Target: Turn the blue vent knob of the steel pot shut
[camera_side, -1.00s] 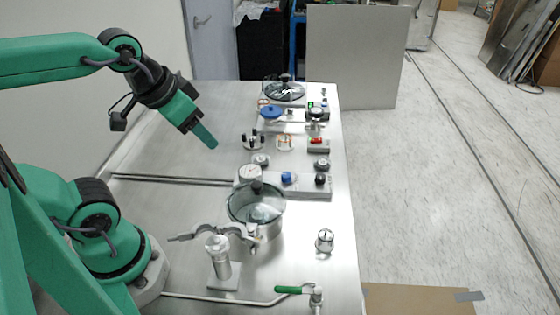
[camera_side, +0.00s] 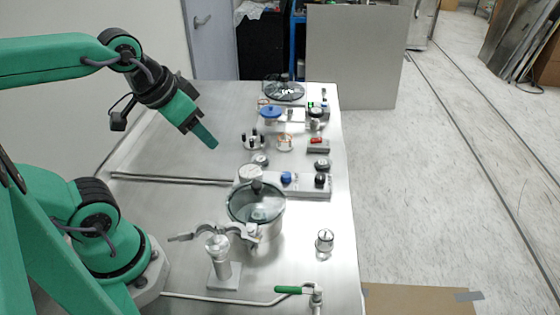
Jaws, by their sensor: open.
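The steel pot (camera_side: 268,231) with a glass lid stands on the steel table, right of my arm's base. A small blue knob (camera_side: 286,178) sits on a low metal block behind the pot, beside a black knob (camera_side: 320,181). I cannot tell how the blue knob is turned. My gripper (camera_side: 210,142) is above the table, up and left of the pot and the blue knob, apart from both. It is seen edge-on, its jaws are open, and I see nothing between them.
A clamp (camera_side: 205,232) and a silver cylinder on a stand (camera_side: 221,262) are at the pot's left front. A green-handled valve (camera_side: 292,290) is at the front edge. Several small parts stand at the back, near a blue disc (camera_side: 271,112).

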